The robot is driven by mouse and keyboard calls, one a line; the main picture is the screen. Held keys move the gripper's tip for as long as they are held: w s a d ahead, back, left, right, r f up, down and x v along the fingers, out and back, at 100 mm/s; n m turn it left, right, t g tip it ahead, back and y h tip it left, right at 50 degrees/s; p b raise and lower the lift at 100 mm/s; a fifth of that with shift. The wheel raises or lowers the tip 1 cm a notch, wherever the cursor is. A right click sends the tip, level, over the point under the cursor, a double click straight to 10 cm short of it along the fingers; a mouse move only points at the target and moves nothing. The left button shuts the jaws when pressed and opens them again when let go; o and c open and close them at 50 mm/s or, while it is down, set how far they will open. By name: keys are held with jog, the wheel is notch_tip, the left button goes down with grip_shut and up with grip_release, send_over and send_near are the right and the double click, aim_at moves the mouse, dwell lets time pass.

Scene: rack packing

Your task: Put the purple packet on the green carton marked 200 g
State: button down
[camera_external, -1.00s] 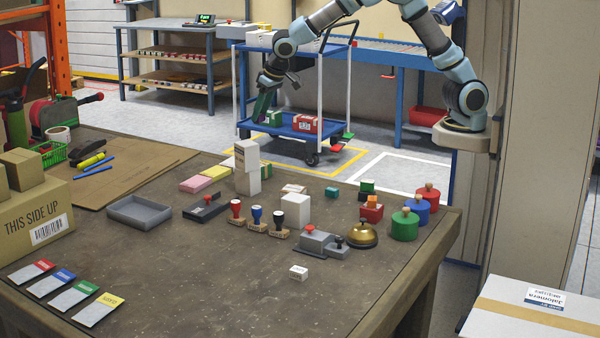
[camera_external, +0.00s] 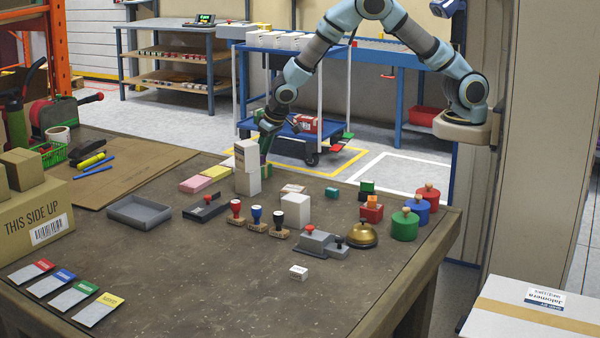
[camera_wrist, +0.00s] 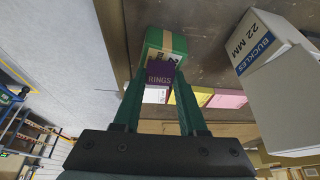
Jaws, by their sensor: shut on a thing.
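My gripper (camera_wrist: 158,98) is shut on the purple packet (camera_wrist: 160,74), which has a purple header reading RINGS and a pale lower part. The green carton (camera_wrist: 166,40) with a tan band lies just beyond the packet in the wrist view. The packet covers part of its marked face, so I cannot read the weight. I cannot tell if packet and carton touch. In the external view my gripper (camera_external: 266,143) is low at the table's back edge, behind the white boxes. A bit of the green carton (camera_external: 266,171) shows beside them; the packet cannot be made out there.
A tall white stack (camera_external: 247,168) stands right beside my gripper; its box reads 22 MM BUCKLES in the wrist view (camera_wrist: 262,45). Pink and yellow packs (camera_external: 205,178) lie to its left. Stamps, a brass bell (camera_external: 361,235) and coloured pots stand farther forward.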

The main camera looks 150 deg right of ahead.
jog(key=shift+f, duration=0.1)
jog(key=shift+f, duration=0.15)
jog(key=shift+c, duration=2.3)
grip_release()
jog(key=b+v, duration=0.2)
jog(key=v, duration=1)
jog(key=shift+a, duration=0.1)
